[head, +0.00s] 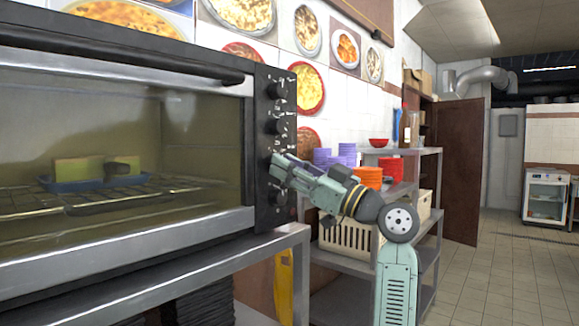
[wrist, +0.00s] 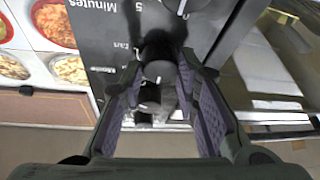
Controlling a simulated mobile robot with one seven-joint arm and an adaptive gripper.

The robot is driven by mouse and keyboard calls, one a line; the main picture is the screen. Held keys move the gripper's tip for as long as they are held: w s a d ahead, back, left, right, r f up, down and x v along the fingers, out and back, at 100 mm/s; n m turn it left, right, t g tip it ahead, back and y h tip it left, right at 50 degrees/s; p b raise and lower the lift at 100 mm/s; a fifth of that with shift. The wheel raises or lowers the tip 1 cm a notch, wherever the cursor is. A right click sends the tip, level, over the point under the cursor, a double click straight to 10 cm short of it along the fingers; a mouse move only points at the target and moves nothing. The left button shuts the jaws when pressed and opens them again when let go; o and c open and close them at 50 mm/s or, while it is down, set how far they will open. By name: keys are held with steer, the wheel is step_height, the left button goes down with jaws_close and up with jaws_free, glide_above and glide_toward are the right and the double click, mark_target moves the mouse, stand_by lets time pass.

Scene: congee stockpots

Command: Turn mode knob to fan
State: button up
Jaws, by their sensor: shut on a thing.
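The oven (head: 120,130) fills the left side of the head view, its black control panel (head: 262,185) on its right edge. My gripper (head: 280,165) reaches the panel from the right, at about mid-height. In the wrist view my gripper (wrist: 160,105) has its purple-padded fingers around a dark knob (wrist: 160,72), beside lettering that appears to read "Mode". The gripper is shut on this mode knob. The knob's pointer and setting cannot be made out. In the head view the gripper hides this knob.
Other knobs show above (head: 278,90) and below (head: 276,197) my gripper. A blue tray (head: 95,183) sits on the rack inside the closed oven. A metal shelf (head: 345,262) with bowls and a crate stands behind my arm. Floor at the right is clear.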

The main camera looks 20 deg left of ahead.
jaws_close()
steer(key=shift+m, duration=0.5)
steer(key=m+t+h+p, duration=0.2)
steer(key=m, duration=0.6)
steer(key=m+t+h+p, duration=0.2)
steer(key=m+t+h, duration=0.1)
steer(key=m, duration=0.6)
steer(key=m+t+h+p, duration=0.2)
steer(key=m+t+h, duration=0.1)
steer(key=m, duration=0.5)
steer(key=shift+s+a+r+p, duration=0.1)
steer(key=shift+s+r+p, duration=0.25)
steer(key=shift+s, duration=0.05)
steer(key=shift+m, duration=0.4)
steer(key=o, duration=0.7)
jaws_free()
steer(key=shift+f, duration=0.1)
steer(key=shift+c, duration=0.2)
